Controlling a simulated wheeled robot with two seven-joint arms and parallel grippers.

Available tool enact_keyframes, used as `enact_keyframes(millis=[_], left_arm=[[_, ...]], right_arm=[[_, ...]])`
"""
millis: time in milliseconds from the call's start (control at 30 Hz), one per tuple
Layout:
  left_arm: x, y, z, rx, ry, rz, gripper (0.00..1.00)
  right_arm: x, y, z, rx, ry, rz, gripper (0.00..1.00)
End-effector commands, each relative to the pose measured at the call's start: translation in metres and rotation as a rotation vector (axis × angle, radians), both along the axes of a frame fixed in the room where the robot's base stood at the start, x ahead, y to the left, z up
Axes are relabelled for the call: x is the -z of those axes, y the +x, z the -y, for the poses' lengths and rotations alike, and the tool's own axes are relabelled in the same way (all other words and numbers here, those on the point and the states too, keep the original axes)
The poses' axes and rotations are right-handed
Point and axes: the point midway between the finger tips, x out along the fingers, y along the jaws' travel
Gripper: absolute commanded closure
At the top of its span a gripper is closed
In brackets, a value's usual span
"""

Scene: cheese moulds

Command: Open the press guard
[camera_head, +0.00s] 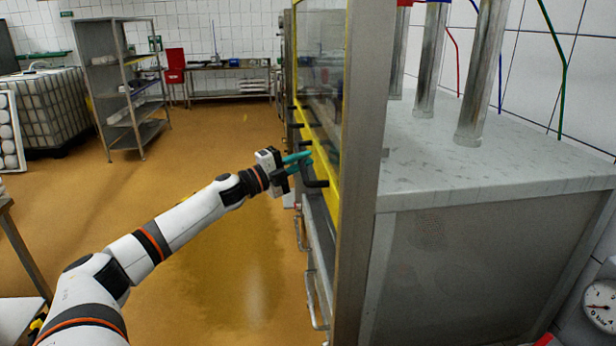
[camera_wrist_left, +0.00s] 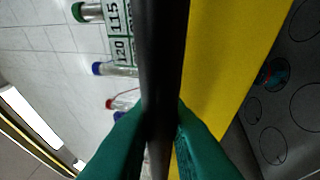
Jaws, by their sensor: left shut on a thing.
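The press guard (camera_head: 322,62) is a clear panel in a yellow frame, standing at the left face of the press. Its yellow edge (camera_wrist_left: 222,65) also fills much of the left wrist view. A black handle bar (camera_head: 316,183) sticks out from the lower yellow rail. In the left wrist view the bar (camera_wrist_left: 162,60) runs between my teal fingers. My left gripper (camera_head: 298,160) is shut on this handle, and its fingers (camera_wrist_left: 160,145) lie on either side of the bar. My right gripper is in no view.
A grey post (camera_head: 357,150) stands just right of the guard. The press bench (camera_head: 480,150) carries several steel columns. Metal pipe handles (camera_head: 316,300) hang below the rail. A shelf rack (camera_head: 130,90) stands at the back left. The brown floor (camera_head: 215,140) left of the guard is clear.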

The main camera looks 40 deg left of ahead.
Motion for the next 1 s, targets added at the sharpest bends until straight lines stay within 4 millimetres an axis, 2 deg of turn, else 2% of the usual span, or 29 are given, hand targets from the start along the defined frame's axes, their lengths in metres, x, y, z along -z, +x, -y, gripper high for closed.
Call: enact_keyframes(millis=[33, 133, 600, 633, 733, 1000], left_arm=[[-0.013, 0.000, -0.001, 0.001, 0.002, 0.007, 1.00], [-0.019, 0.000, -0.002, 0.000, 0.000, 0.005, 1.00], [-0.022, 0.000, -0.003, -0.003, 0.000, 0.004, 1.00], [-0.022, 0.000, -0.003, -0.003, 0.000, 0.004, 0.81], [-0.021, 0.000, -0.003, -0.003, 0.000, 0.003, 0.65], [-0.019, 0.000, -0.003, -0.003, 0.000, 0.000, 0.64]], right_arm=[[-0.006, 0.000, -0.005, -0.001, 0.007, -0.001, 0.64], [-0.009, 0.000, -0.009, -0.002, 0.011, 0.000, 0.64], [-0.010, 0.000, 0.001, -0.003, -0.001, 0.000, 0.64], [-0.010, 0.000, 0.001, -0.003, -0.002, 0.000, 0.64], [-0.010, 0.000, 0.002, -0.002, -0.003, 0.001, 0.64], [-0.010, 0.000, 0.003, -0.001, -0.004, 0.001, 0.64]])
